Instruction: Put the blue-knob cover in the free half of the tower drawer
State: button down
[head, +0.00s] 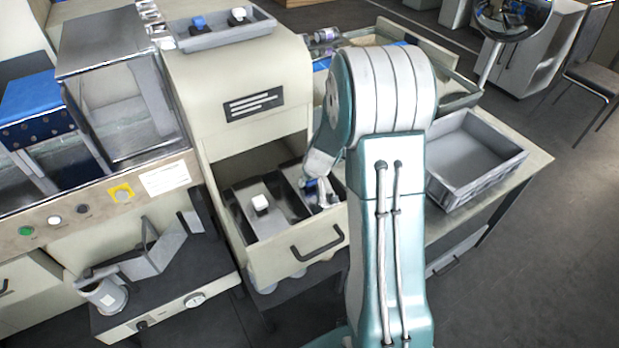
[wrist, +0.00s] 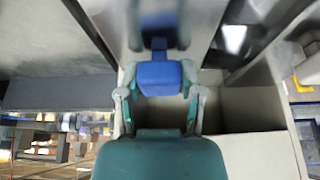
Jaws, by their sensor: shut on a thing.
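My gripper (head: 319,190) is at the right half of the open tower drawer (head: 287,262), partly hidden behind my arm. In the wrist view my gripper (wrist: 159,92) is shut on the blue knob of the blue-knob cover (wrist: 158,74). The cover's metal body shows beyond the knob. In the head view the blue knob (head: 309,184) shows beside the fingers, over the right half. Whether the cover rests on the drawer floor cannot be told. A metal cover with a white knob (head: 260,203) lies in the drawer's left half; it is blurred in the wrist view (wrist: 235,36).
A grey tray (head: 222,38) on top of the tower holds a blue-knobbed and a dark, white-topped thing. An empty grey crate (head: 480,165) stands on the table at right. A black platform with a scoop-like part (head: 150,255) is at left of the drawer.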

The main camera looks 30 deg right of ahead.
jog(key=shift+f, duration=0.2)
jog(key=shift+c, duration=0.8)
grip_release()
jog(key=shift+f, duration=0.1)
jog(key=v, duration=1.2)
jog(key=shift+w, duration=0.1)
